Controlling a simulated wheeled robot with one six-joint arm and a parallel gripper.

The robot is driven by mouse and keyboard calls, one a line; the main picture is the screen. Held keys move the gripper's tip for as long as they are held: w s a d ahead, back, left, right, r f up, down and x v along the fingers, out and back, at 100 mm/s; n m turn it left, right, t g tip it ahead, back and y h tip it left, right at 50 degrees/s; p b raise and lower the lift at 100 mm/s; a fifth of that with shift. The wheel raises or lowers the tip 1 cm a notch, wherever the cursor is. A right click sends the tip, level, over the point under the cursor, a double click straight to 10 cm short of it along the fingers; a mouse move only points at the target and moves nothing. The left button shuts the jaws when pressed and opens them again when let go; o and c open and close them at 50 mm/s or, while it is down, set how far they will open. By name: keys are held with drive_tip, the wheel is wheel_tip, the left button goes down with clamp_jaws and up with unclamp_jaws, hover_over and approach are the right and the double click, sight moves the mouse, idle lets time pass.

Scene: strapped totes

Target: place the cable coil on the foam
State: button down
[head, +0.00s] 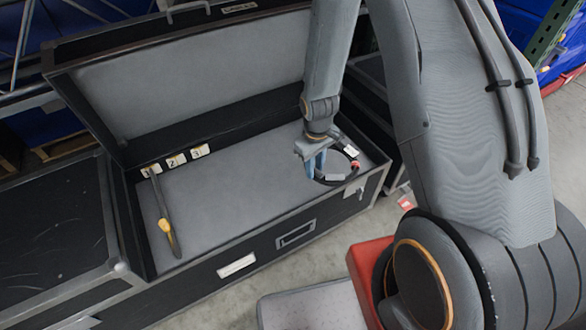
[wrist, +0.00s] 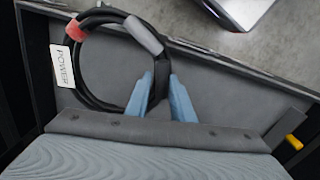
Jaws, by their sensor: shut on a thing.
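The cable coil (wrist: 85,88) is a black loop with a red band, a grey sleeve and a white tag reading POWER. In the head view the coil (head: 353,172) is at the right end of the open case, low over the grey foam (head: 235,193). My gripper (head: 316,162) points down into the case with blue fingers. In the wrist view my gripper (wrist: 160,90) is shut on the coil's side, near the grey sleeve. I cannot tell whether the coil touches the foam (wrist: 220,85).
The black case's lid (head: 200,70) stands open at the back. Labels numbered 2 (head: 176,160) and 3 (head: 200,151) sit along the back wall. A dark strap with a yellow piece (head: 166,225) lies at the left. The middle foam is clear. A red box (head: 368,270) stands in front.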

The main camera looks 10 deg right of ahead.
drive_tip(key=w+f+n+b, duration=0.1)
drive_tip(key=b, duration=0.2)
drive_tip(key=w+n+b, duration=0.2)
drive_tip(key=b, duration=0.1)
drive_tip(key=w+f+n+b, duration=0.1)
drive_tip(key=b, duration=0.2)
drive_tip(key=shift+w+a+f, duration=0.25)
drive_tip(key=shift+w+f, duration=0.05)
drive_tip(key=shift+w, duration=0.1)
drive_tip(key=n+b, duration=0.1)
drive_tip(key=w+n+b, duration=0.1)
drive_tip(key=b, duration=0.1)
drive_tip(key=w+n+b, duration=0.1)
drive_tip(key=b, duration=0.1)
drive_tip(key=shift+a+f, duration=0.3)
drive_tip(key=shift+f, duration=0.05)
wheel_tip(320, 180, down, 10)
drive_tip(key=shift+r+b, duration=0.1)
drive_tip(key=shift+b, duration=1)
drive_tip(key=c, duration=1.5)
unclamp_jaws()
drive_tip(key=shift+c, duration=0.2)
drive_tip(key=shift+r, duration=0.1)
